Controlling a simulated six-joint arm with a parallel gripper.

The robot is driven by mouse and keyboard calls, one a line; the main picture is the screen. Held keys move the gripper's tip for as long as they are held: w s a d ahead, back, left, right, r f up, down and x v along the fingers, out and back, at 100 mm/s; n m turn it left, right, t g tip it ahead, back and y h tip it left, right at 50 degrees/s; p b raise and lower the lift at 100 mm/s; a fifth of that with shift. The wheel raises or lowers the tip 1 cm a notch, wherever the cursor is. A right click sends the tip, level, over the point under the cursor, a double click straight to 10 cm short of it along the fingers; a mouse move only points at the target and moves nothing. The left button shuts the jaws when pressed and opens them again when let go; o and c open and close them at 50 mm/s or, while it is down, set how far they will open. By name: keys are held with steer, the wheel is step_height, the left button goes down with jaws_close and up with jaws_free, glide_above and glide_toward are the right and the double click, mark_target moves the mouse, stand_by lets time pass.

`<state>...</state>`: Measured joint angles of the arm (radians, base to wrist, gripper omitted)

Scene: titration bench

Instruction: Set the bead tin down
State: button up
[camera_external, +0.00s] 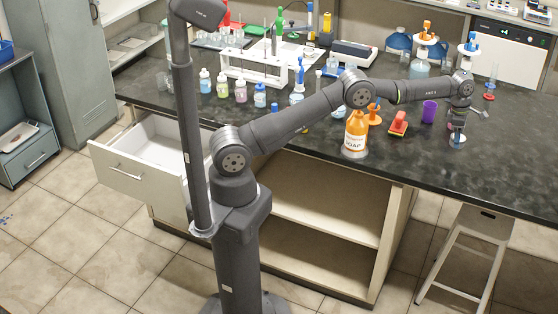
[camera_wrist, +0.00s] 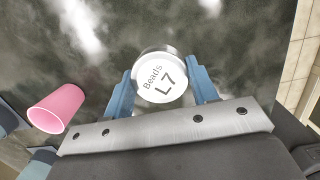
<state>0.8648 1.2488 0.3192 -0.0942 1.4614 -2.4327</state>
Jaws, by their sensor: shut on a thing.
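The bead tin (camera_wrist: 160,80) is a short round tin with a white lid marked "Beads L7". In the wrist view it sits between the two blue fingers of my gripper (camera_wrist: 162,74), which is shut on it. In the external view my gripper (camera_external: 458,138) points down, low over the right part of the dark bench top (camera_external: 490,165). The tin is small and mostly hidden by the fingers there. I cannot tell whether its base touches the bench.
A red-orange object (camera_external: 398,123) and an orange soap bottle (camera_external: 356,133) are farther left. The bench's front edge is near. The bench to the right is clear.

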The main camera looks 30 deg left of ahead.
mark_target(453, 153)
steer(key=shift+w+a+f, duration=0.1)
steer(key=shift+w+f, duration=0.2)
steer(key=shift+w, duration=0.2)
steer(key=shift+w+a+f, duration=0.1)
steer(key=shift+w+f, duration=0.15)
steer(key=shift+w, duration=0.2)
steer(key=shift+f, duration=2)
steer(key=shift+f, duration=0.1)
steer(key=o, duration=1)
steer(key=shift+o, duration=0.3)
steer(key=r, duration=0.4)
steer(key=a+r, duration=0.1)
steer(key=r, duration=0.7)
steer(key=shift+a, duration=0.3)
